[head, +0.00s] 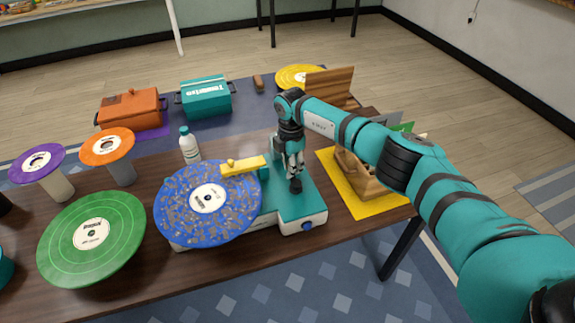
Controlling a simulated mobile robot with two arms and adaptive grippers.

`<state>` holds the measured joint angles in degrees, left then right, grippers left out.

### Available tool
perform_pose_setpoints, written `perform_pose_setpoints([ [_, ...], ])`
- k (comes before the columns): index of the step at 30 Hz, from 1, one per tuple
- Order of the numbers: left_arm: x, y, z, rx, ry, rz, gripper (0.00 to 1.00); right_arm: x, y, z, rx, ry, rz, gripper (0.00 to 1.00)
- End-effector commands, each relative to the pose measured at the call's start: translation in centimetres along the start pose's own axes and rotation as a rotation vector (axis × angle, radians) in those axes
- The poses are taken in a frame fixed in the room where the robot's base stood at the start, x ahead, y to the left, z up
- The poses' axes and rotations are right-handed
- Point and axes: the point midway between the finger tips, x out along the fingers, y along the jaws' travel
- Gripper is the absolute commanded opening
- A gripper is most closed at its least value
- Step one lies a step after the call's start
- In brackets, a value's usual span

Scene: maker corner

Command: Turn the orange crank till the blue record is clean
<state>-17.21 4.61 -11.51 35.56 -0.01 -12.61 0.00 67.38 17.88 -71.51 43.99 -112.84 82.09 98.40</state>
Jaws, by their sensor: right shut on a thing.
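The blue record (180,208) lies flat on a teal and white machine (308,205) at the table's front. Grey-brown blotches cover much of its face around a white label. A yellow arm (243,166) reaches over its back right edge. My right gripper (295,184) points down over the right part of the machine, right of the record. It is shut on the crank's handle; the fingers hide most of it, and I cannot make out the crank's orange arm. My left gripper is not in view.
A white bottle (189,147) stands close behind the record. A green record (92,258) is at left, with orange (88,155) and purple (22,170) ones on stands behind. A wooden rack (358,176) on a yellow mat (368,208) stands right of the machine.

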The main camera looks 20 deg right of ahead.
Motion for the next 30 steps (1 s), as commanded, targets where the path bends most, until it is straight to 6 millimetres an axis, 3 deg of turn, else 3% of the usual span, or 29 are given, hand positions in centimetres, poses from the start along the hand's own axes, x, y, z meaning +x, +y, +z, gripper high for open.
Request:
perform_pose_setpoints([
  [15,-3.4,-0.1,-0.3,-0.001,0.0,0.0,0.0,-0.5,-0.5,1.6,0.434,-0.001,0.004,0.0],
  [30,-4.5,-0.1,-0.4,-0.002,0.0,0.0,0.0,-0.3,-0.9,2.1,0.594,-0.001,0.005,0.0],
])
